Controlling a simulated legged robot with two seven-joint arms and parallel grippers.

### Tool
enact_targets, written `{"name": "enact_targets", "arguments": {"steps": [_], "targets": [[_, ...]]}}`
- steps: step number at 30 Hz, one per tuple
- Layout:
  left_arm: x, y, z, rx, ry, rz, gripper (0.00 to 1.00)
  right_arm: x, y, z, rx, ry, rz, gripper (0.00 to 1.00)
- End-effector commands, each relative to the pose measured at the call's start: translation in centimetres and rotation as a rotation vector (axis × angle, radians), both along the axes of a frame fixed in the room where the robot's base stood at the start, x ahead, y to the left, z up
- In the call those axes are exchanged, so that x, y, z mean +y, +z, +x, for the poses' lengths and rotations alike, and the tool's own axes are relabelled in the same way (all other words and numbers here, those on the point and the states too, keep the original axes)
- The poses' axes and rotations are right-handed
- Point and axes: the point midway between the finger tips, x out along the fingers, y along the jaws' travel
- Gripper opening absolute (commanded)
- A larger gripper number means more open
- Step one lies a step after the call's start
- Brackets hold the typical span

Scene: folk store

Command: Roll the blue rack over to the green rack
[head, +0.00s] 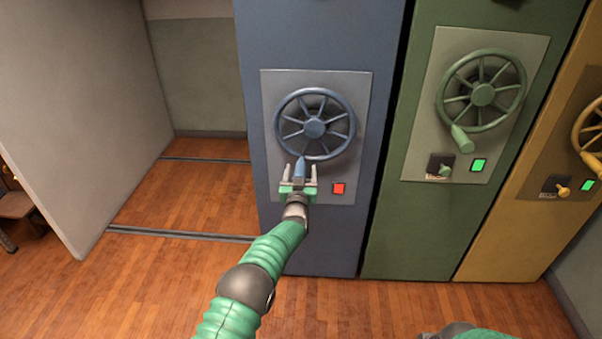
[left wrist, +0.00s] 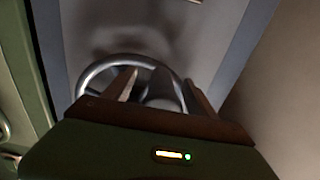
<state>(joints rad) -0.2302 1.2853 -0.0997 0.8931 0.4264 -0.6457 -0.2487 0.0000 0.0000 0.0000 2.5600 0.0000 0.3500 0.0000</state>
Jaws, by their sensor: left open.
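The blue rack (head: 320,35) stands upright with a blue spoked handwheel (head: 314,125) on a grey panel. The wheel's handle (head: 300,170) points down at the wheel's lower left. My left gripper (head: 299,178) is open, with its fingers on either side of this handle. In the left wrist view the handle (left wrist: 160,88) shows between the two fingers, with the wheel rim (left wrist: 92,76) behind. Whether a finger touches it I cannot tell. The green rack (head: 400,235) stands right of the blue rack, with a narrow dark seam between them. My right gripper is out of view.
A red square light (head: 338,188) is on the blue rack's panel; the green rack has a green light (head: 478,165). A yellow rack (head: 515,225) stands further right. Floor rails (head: 180,234) cross the open wooden floor left of the blue rack, beside a grey panel (head: 80,110).

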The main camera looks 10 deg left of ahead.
Motion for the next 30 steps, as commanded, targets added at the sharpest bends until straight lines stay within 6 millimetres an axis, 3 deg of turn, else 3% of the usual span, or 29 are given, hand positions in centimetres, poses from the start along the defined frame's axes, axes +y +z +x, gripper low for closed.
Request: {"name": "enact_targets", "arguments": {"steps": [8,30], "targets": [[0.0,0.3,-0.3,0.0,0.001,0.0,0.65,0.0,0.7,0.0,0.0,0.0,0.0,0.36],[-0.3,0.3,-7.1,0.001,0.0,0.001,0.65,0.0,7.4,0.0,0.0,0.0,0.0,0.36]]}}
